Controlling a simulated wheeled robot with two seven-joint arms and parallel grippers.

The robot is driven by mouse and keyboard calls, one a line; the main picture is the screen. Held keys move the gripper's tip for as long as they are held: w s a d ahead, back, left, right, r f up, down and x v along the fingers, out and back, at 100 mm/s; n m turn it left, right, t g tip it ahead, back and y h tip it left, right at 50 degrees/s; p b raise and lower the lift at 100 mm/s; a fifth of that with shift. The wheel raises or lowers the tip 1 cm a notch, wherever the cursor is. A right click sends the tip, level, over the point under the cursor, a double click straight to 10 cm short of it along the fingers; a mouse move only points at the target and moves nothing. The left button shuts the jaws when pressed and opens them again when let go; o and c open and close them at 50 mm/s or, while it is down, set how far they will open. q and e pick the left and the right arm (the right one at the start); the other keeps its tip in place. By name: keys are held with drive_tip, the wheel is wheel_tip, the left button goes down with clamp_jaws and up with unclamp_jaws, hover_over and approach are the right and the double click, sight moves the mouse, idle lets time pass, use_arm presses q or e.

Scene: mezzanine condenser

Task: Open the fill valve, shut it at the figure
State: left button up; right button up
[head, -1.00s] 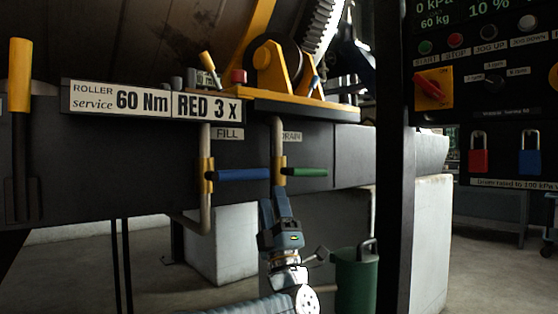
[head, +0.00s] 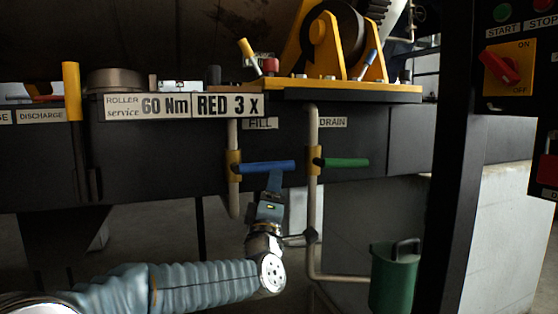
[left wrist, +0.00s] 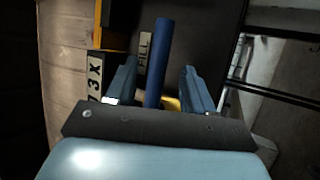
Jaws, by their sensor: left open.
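The fill valve has a blue lever (head: 265,167) on a yellow body (head: 233,165), under the FILL label (head: 260,124). The lever points right, crosswise to its upright pipe. My left gripper (head: 274,180) is at the lever from below, near its outer half. In the left wrist view the blue lever (left wrist: 158,60) stands between the two spread fingers of the left gripper (left wrist: 158,82). The fingers are open, with a gap showing on both sides of the lever. My right gripper is out of view. No readout figures show now.
The drain valve's green lever (head: 345,162) is close by on the right, also crosswise to its pipe (head: 312,220). A green can (head: 392,278) stands below right. A dark post (head: 455,160) and a panel with a red switch (head: 500,68) are at the right.

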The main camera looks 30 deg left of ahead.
sight(275, 165)
use_arm(q)
drive_tip(key=p+x, duration=0.1)
drive_tip(key=x, duration=0.6)
drive_tip(key=shift+a+r+p, duration=0.15)
drive_tip(key=shift+a+p, duration=0.05)
drive_tip(key=shift+p, duration=0.2)
clamp_jaws()
